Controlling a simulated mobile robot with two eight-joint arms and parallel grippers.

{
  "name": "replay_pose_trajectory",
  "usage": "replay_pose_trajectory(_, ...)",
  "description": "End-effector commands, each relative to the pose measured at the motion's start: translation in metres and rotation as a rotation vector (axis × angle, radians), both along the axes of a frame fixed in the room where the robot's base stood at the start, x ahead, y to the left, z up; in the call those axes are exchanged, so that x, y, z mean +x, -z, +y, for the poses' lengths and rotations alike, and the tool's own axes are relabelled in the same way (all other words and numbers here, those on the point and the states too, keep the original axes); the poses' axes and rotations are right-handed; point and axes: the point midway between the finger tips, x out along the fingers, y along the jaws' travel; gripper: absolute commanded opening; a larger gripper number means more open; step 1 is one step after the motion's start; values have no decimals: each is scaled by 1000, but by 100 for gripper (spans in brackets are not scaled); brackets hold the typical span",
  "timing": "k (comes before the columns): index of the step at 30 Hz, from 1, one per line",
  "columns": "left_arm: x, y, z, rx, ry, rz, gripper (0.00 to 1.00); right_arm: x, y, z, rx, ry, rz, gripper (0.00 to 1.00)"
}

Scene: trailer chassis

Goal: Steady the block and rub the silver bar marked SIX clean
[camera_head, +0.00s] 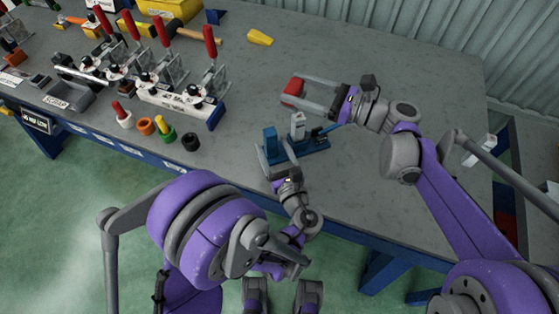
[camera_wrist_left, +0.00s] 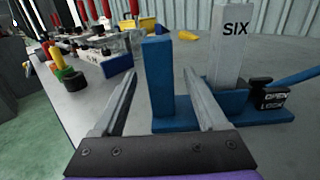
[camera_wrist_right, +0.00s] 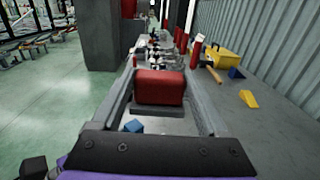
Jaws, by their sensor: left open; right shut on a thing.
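The silver bar (camera_head: 297,125) stands upright in a blue block (camera_head: 313,144) near the bench's front edge. SIX reads on its face in the left wrist view (camera_wrist_left: 229,58). The block has a blue upright post (camera_wrist_left: 158,82) at one end. My left gripper (camera_head: 274,160) is open, its fingers on either side of that post with gaps showing. My right gripper (camera_head: 292,91) is shut on a red pad with a grey underside (camera_wrist_right: 159,88), held above the bench behind the bar and apart from it. The bar's lower end is hidden in the block.
A black clamp marked OPEN and LOCK (camera_wrist_left: 268,94), with a blue lever (camera_wrist_left: 305,77), sits beside the bar. Red-handled toggle clamps (camera_head: 208,68) and several coloured rings (camera_head: 165,131) stand at left. A yellow wedge (camera_head: 260,37) lies behind. The bench at back right is clear.

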Motion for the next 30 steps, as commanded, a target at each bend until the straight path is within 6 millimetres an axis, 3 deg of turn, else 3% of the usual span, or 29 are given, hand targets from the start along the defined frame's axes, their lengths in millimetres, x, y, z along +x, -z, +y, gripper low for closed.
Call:
replay_pose_trajectory(3,21,0,10,1,-4,0,75,0,0,0,1,0,0,12)
replay_pose_trajectory(9,43,0,19,0,0,0,75,0,0,0,0,0,0,12)
replay_pose_trajectory(21,50,0,22,-1,1,1,75,0,0,0,1,0,0,12)
replay_pose_trajectory(23,50,0,22,-1,1,1,68,0,0,0,1,0,0,12)
replay_pose_trajectory(30,50,0,21,-1,1,1,25,0,0,0,1,0,0,12)
